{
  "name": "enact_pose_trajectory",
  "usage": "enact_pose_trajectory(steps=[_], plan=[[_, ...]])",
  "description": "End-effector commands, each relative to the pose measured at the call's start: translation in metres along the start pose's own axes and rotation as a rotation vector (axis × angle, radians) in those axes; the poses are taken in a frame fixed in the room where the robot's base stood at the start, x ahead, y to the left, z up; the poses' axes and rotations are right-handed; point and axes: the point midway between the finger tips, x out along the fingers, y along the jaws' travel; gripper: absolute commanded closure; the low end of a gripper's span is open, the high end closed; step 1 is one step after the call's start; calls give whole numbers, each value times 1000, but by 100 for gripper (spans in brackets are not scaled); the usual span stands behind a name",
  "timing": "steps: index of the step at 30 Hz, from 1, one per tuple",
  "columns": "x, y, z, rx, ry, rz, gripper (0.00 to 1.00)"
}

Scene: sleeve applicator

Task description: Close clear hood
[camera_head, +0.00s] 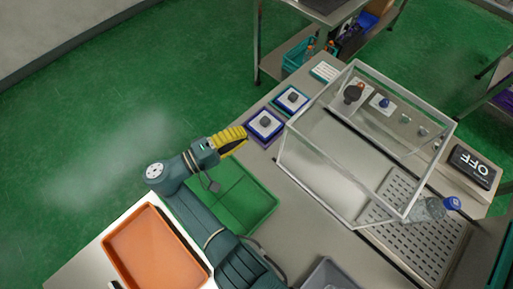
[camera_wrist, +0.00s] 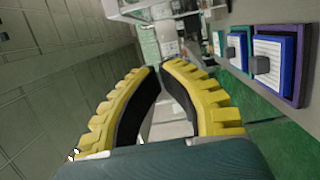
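The clear hood (camera_head: 345,182) is a box of transparent panels with pale edges, standing over the grey machine top right of centre in the head view. I cannot tell how far it is raised or tilted. My gripper (camera_head: 243,137) is left of the hood, apart from it, beside the button boxes. In the wrist view my gripper (camera_wrist: 160,67) shows two curved yellow fingers with black pads. A narrow gap shows between the tips and nothing is held.
Two button boxes (camera_head: 265,124) (camera_head: 291,99) sit at the machine's left edge. A bottle (camera_head: 427,209) lies by the perforated plate (camera_head: 433,249), near an OFF display (camera_head: 473,166). A green tray (camera_head: 256,207) and an orange tray (camera_head: 153,248) are nearer. A knob (camera_head: 353,93) shows behind the hood's panels.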

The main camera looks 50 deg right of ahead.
Motion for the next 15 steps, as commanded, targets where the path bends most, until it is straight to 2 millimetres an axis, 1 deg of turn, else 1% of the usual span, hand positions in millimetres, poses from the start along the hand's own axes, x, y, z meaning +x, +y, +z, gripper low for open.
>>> enact_pose_trajectory(steps=[1,3,6,10,13,15], plan=[[-2,-37,-4,-7,1,1,100],[-4,-46,-9,9,3,-5,100],[-6,-53,-11,17,5,-9,100],[-2,-52,-11,17,5,-10,100],[11,-50,-10,16,3,-10,100],[24,-51,-10,14,2,-11,100]])
